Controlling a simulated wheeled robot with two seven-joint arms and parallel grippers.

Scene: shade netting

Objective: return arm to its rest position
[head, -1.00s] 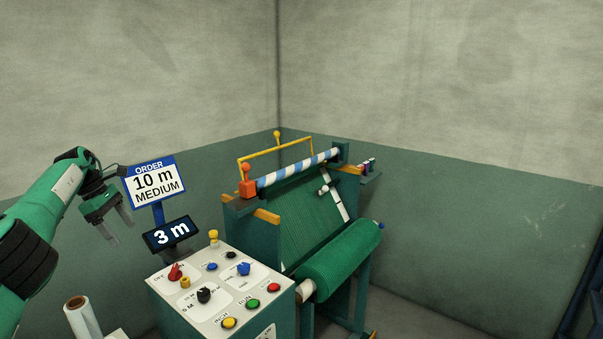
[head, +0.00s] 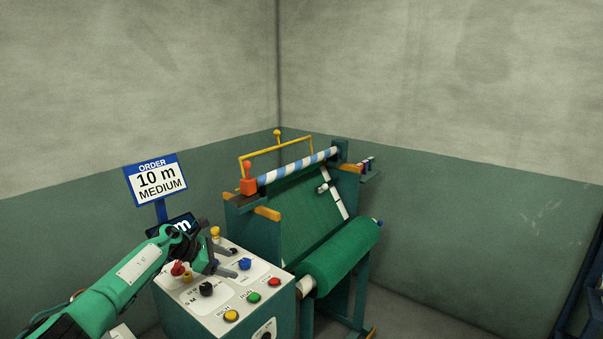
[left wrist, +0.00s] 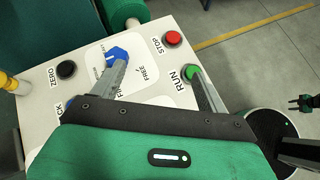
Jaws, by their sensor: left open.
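My left gripper (head: 234,262) reaches in from the left over the control panel (head: 205,305) in the head view. Its jaws are apart and empty. In the left wrist view the left gripper (left wrist: 158,72) has its two fingers spread, one overlapping the blue knob (left wrist: 115,55) and the other the green RUN button (left wrist: 192,72); I cannot tell whether they touch. What looks like my right gripper (left wrist: 302,103) is small and dark at the right edge of the left wrist view; its jaws are too small to judge.
The netting machine with its green roll (head: 340,253) stands right of the panel. The order sign (head: 157,180) reads 10 m MEDIUM. The length display (head: 181,225) is partly hidden by my arm. Red STOP (left wrist: 172,38) and black ZERO (left wrist: 67,69) controls are near the fingers.

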